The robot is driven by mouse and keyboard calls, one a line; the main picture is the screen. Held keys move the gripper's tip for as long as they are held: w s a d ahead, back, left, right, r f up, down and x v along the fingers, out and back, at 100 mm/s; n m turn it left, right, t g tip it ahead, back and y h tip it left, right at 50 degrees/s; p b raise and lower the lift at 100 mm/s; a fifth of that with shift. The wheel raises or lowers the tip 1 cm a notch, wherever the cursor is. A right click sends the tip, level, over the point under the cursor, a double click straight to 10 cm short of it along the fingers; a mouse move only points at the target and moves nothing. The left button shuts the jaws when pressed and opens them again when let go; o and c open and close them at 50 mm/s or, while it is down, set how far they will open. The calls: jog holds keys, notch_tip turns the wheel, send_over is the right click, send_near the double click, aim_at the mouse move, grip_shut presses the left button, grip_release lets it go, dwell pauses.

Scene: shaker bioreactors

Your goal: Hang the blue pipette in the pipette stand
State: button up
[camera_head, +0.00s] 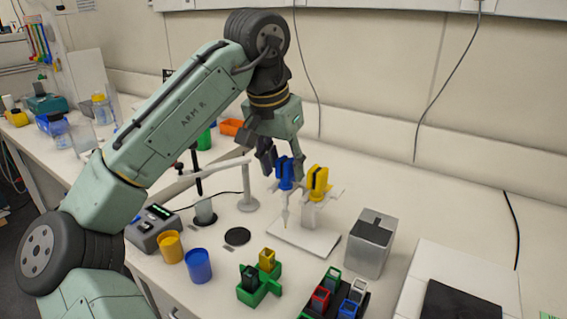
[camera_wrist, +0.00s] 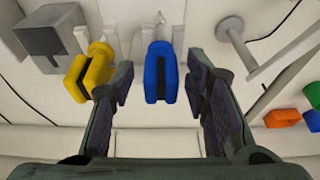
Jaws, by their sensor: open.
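The blue pipette (camera_head: 285,172) is upright with its tip down, beside the yellow pipette (camera_head: 317,180), above the white base of the pipette stand (camera_head: 312,239). It appears to hang in the stand, with pale prongs on both sides of its body in the wrist view (camera_wrist: 160,72); the exact contact is hidden. My gripper (camera_head: 277,165) is just behind and above the blue pipette. In the wrist view my gripper (camera_wrist: 158,75) is open, its fingers on either side of the blue handle with gaps, the left finger close to the yellow pipette (camera_wrist: 90,70).
A grey metal container (camera_head: 370,245) stands right of the stand. A white post with a side arm (camera_head: 247,200) stands to its left. Blue (camera_head: 198,266) and yellow (camera_head: 170,247) cups, a green rack (camera_head: 258,288) and a dark cuvette rack (camera_head: 335,302) are in front.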

jog(key=shift+r+p, duration=1.35)
jog(key=shift+r, duration=2.15)
